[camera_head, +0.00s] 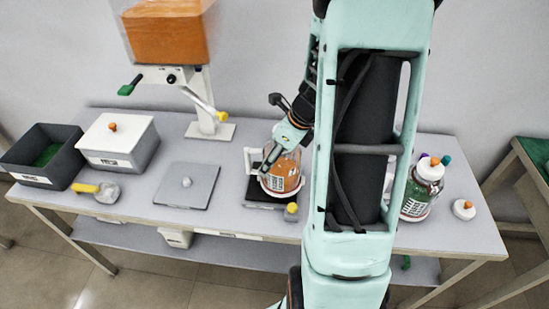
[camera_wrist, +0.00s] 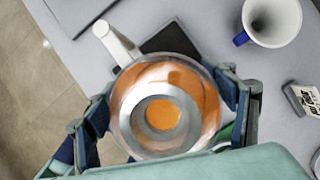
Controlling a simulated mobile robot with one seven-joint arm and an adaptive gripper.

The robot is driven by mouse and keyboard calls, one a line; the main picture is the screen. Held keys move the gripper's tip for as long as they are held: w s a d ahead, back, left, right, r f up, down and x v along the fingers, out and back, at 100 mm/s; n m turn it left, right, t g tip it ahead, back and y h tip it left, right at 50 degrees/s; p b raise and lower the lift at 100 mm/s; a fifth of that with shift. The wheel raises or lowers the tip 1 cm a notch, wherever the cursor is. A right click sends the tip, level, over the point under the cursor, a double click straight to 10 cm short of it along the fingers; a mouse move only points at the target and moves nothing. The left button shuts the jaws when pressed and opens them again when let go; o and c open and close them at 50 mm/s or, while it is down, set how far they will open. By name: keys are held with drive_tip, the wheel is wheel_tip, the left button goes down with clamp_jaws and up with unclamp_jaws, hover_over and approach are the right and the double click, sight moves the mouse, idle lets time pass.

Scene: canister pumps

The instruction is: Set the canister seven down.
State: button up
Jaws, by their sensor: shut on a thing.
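A clear canister with orange contents, a white rim and a side handle (camera_head: 283,176) is in my gripper (camera_head: 272,158). In the wrist view I look down into its round opening (camera_wrist: 165,112), and the fingers of my gripper (camera_wrist: 170,110) press on its two sides. The canister looks upright, over or on a black plate (camera_head: 262,200); I cannot tell whether its base touches. A number on its label is too small to read. Another canister, with green contents and a white lid (camera_head: 424,187), stands right of my arm.
A flat grey plate with a knob (camera_head: 185,186), a white-lidded box (camera_head: 118,141), a dark bin (camera_head: 40,158) and a dispenser (camera_head: 207,102) stand to the left. A loose white lid (camera_head: 464,210) lies at right. The wrist view shows a white cup (camera_wrist: 272,22).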

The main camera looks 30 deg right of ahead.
drive_tip(key=shift+f, duration=0.15)
drive_tip(key=o, duration=1.6)
drive_tip(key=shift+r, duration=0.45)
drive_tip(key=p+v, duration=0.2)
drive_tip(key=v, duration=0.9)
drive_tip(key=shift+s+d+r, duration=0.15)
drive_tip(key=shift+s+r, duration=0.05)
drive_tip(key=shift+s, duration=0.05)
